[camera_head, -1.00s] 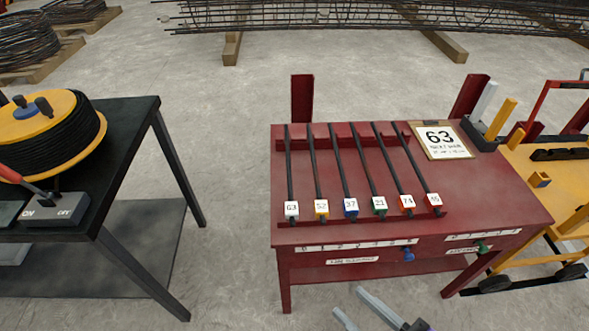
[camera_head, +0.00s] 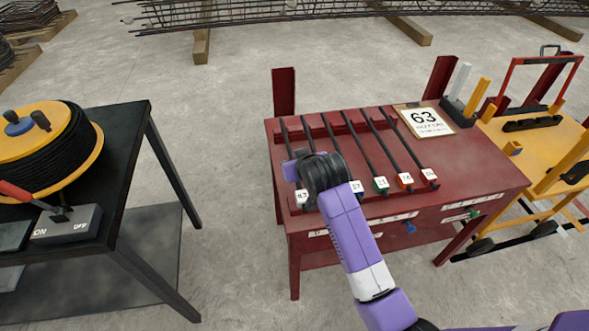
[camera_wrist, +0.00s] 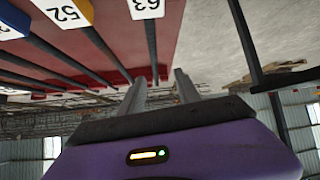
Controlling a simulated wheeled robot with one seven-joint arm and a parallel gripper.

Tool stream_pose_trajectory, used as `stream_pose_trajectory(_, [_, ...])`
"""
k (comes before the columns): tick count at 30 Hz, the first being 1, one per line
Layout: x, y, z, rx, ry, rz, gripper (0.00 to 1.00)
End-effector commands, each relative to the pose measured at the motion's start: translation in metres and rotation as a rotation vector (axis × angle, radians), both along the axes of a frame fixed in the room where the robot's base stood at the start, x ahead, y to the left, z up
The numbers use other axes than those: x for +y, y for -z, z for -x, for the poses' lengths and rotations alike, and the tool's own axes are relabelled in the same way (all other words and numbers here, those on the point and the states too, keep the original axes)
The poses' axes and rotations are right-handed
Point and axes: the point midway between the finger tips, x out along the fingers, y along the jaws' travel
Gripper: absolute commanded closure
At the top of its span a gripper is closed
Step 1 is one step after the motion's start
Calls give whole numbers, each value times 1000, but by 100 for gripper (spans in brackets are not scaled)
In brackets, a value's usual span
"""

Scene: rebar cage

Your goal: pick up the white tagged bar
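The white-tagged bar (camera_head: 286,138), marked 63, is the leftmost of the dark bars on the red table (camera_head: 480,165). Its white tag (camera_head: 302,199) faces the front edge, and my wrist covers the bar's middle. In the wrist view the white tag (camera_wrist: 145,8) is at the top, with its dark bar (camera_wrist: 151,45) running down from it. My gripper (camera_wrist: 160,76) is open, its two grey fingers apart. The bar's line ends between the fingertips in that view; I cannot tell whether it lies between them or beyond. The fingers are hidden in the head view.
Several other bars with coloured tags lie to the right, including the blue-tagged one (camera_head: 355,188). A black bench (camera_head: 125,125) with a cable reel stands left, a yellow cart (camera_head: 545,155) right.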

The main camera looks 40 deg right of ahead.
Motion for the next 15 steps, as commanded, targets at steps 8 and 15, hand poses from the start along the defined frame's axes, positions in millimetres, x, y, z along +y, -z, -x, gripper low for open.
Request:
stream_pose_trajectory(8, [-13, -8, -8, 299, 128, -226, 60])
stream_pose_trajectory(15, [-11, -9, -5, 386, 154, -294, 60])
